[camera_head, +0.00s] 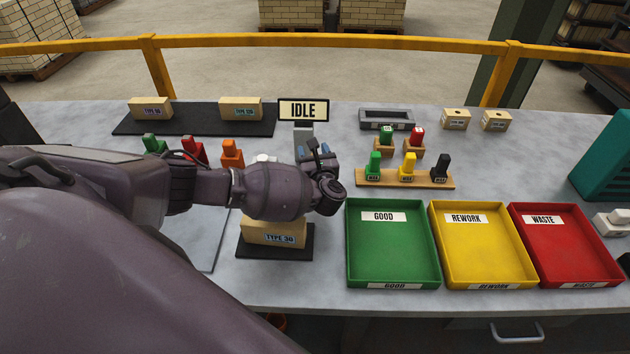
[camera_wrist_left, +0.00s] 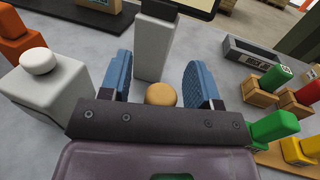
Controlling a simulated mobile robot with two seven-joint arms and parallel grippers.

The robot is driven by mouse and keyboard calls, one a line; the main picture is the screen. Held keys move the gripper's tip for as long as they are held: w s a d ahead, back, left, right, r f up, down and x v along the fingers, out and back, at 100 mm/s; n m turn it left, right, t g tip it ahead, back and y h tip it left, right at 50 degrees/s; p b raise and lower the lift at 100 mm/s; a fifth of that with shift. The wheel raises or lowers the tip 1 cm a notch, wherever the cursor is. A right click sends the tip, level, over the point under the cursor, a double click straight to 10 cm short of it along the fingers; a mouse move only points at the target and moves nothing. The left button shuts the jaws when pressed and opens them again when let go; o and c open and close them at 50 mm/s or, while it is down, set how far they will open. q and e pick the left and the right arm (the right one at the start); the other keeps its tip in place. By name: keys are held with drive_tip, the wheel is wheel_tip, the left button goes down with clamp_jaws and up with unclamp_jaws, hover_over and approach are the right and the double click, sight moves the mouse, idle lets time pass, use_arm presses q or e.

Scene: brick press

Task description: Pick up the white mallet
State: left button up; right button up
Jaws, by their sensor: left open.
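My left gripper (camera_head: 318,153) is over the bench in front of the IDLE sign. In the left wrist view its two blue fingers (camera_wrist_left: 158,70) are spread apart. A round tan knob or end (camera_wrist_left: 160,94) shows between the fingers, close to the palm; what lies below it is hidden, and I cannot tell whether it belongs to the mallet. Left of the fingers stands a light grey-white block with a round white top (camera_wrist_left: 40,61); in the head view only its white top (camera_head: 264,158) shows above my arm. No clear mallet shape shows. My right gripper is not in view.
The IDLE sign (camera_head: 303,110) stands on a grey post (camera_wrist_left: 154,45) just beyond the fingers. An orange piece (camera_head: 232,152) is to the left. A wooden rack (camera_head: 400,180) of coloured stamps and the green tray (camera_head: 393,245) are to the right. A TYPE 30 brick (camera_head: 275,232) lies in front.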

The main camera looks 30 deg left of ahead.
use_arm(q)
drive_tip(key=c, duration=0.9)
drive_tip(key=shift+c, duration=0.6)
drive_tip(key=shift+r, duration=0.1)
